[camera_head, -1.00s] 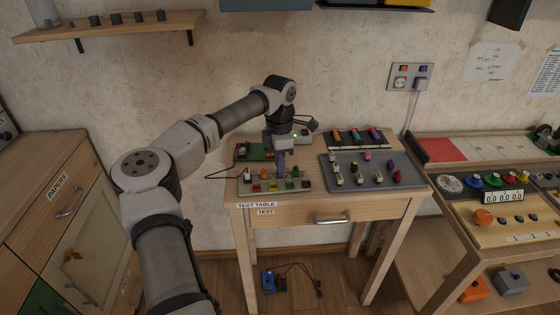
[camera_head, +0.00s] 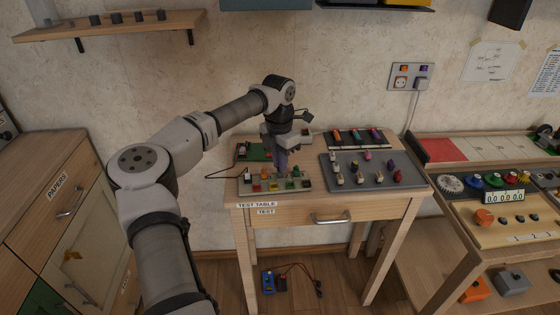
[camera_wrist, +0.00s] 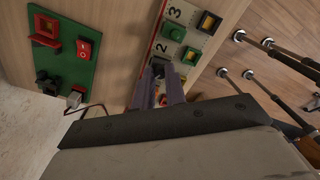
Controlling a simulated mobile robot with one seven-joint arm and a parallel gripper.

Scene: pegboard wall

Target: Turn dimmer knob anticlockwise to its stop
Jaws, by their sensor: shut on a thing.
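A pale panel (camera_head: 246,187) with coloured buttons lies on the test table. It also shows in the wrist view (camera_wrist: 204,42), with the numbers 2 and 3, a green button (camera_wrist: 173,32) and amber square buttons. My gripper (camera_head: 282,172) points down onto the middle of this panel. In the wrist view its two purple-grey fingers (camera_wrist: 161,82) are close together over the panel's row of controls. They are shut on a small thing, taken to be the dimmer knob. The knob is mostly hidden between the fingers, so its angle cannot be read.
A green board (camera_wrist: 65,60) with a red rocker switch (camera_wrist: 88,48) lies close to the panel, left in the wrist view. The table drawer (camera_head: 290,215) is shut.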

